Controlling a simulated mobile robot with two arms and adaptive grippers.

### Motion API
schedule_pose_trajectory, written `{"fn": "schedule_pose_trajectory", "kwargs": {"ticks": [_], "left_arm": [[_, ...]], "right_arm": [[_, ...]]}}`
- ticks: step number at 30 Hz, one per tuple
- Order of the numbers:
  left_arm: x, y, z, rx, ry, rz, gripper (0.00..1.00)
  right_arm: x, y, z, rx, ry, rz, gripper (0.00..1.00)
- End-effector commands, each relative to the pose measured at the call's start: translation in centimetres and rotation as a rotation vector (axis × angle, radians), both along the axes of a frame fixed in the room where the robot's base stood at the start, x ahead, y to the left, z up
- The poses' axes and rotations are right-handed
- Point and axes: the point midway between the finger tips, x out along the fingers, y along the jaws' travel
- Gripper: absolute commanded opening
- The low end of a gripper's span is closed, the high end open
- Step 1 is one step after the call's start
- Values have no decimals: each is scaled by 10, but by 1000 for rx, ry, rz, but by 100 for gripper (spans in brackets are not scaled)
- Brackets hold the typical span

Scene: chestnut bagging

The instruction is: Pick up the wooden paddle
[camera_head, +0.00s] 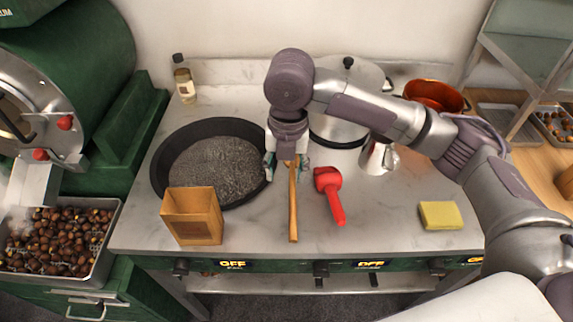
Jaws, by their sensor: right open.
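The wooden paddle (293,208) lies on the stove counter with its handle toward the front edge. Its far end is hidden under my right gripper (286,168). My right gripper is open and points down over the upper part of the handle, with a fingertip on each side of it. I cannot tell whether the fingers touch the wood. My left gripper is not in view.
Left of the paddle are a black pan (160,150) and a brown paper bag (193,217). A red scoop (330,192) lies close on its right. A yellow sponge (440,215), lidded pot (335,130) and orange bowl (436,95) are farther right. Chestnuts fill a tray (112,214) at left.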

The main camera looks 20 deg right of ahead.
Motion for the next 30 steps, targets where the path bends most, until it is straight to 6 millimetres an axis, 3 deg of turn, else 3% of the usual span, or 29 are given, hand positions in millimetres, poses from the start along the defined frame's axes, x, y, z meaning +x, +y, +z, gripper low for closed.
{"fn": "schedule_pose_trajectory", "kwargs": {"ticks": [2,5,15,25,30], "left_arm": [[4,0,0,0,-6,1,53],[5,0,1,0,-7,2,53],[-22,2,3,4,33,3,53],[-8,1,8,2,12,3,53],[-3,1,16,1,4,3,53]], "right_arm": [[4,-8,10,-22,3,36,52],[6,-12,10,-32,12,59,52],[4,-13,-51,-32,15,62,52],[2,-15,-80,-32,14,61,52],[-3,-18,-106,-33,14,61,52]]}}
